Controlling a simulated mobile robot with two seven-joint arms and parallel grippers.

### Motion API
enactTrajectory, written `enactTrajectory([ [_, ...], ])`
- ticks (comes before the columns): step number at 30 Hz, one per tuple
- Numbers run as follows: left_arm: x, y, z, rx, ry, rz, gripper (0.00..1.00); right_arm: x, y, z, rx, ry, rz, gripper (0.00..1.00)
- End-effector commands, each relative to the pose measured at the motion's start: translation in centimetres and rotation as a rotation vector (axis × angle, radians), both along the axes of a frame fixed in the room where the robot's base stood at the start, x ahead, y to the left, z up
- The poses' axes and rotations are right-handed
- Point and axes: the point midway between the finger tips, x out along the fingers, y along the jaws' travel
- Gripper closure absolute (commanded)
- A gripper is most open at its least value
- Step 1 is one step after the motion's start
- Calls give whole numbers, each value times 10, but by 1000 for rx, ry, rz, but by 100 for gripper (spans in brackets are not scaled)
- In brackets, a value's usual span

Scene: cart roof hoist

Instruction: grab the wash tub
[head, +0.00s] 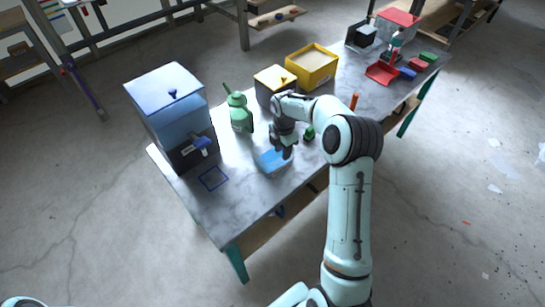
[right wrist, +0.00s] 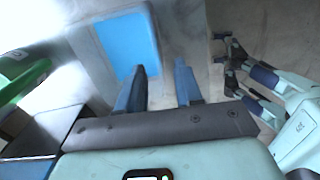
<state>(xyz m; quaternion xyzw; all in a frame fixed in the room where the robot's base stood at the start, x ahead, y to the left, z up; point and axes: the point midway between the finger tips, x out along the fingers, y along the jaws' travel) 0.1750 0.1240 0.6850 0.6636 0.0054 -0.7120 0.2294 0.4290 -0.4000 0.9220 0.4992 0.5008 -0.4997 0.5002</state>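The wash tub (head: 273,160) is a shallow blue rectangular tub on the grey marbled tabletop, near its front edge. It also shows in the right wrist view (right wrist: 128,42), upper left of the fingers. My right gripper (head: 282,153) is over the tub's back right part in the head view. In the right wrist view its two fingers (right wrist: 160,75) are apart with nothing between them. I cannot tell whether a finger touches the tub. No left fingers can be made out in the head view; only a bit of pale arm shows at its bottom left corner.
A green bottle (head: 239,111) stands behind the tub. A blue-lidded bin (head: 168,100) stands at the table's left end, near a blue outlined square (head: 213,178). A yellow crate (head: 312,66) and a yellow-topped box (head: 273,84) stand at the back. A red dustpan (head: 381,73) lies farther right.

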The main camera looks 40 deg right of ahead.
Motion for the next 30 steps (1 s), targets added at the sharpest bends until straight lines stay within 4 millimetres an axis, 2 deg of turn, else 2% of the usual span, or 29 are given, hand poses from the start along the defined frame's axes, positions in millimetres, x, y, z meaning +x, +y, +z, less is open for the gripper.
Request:
enactTrajectory([
  [3,0,0,0,0,0,0,57,0,0,-20,1,1,1,65],
  [10,1,0,1,1,-2,1,57,1,1,-35,0,-1,2,65],
  [18,7,0,5,0,-9,0,57,1,0,-73,1,-2,-1,65],
  [22,8,0,5,0,-9,0,57,1,0,-81,0,-3,0,65],
  [28,7,0,5,0,-9,0,57,1,0,-81,-1,-3,0,65],
  [30,7,0,5,0,-9,0,57,1,0,-81,0,-3,0,88],
])
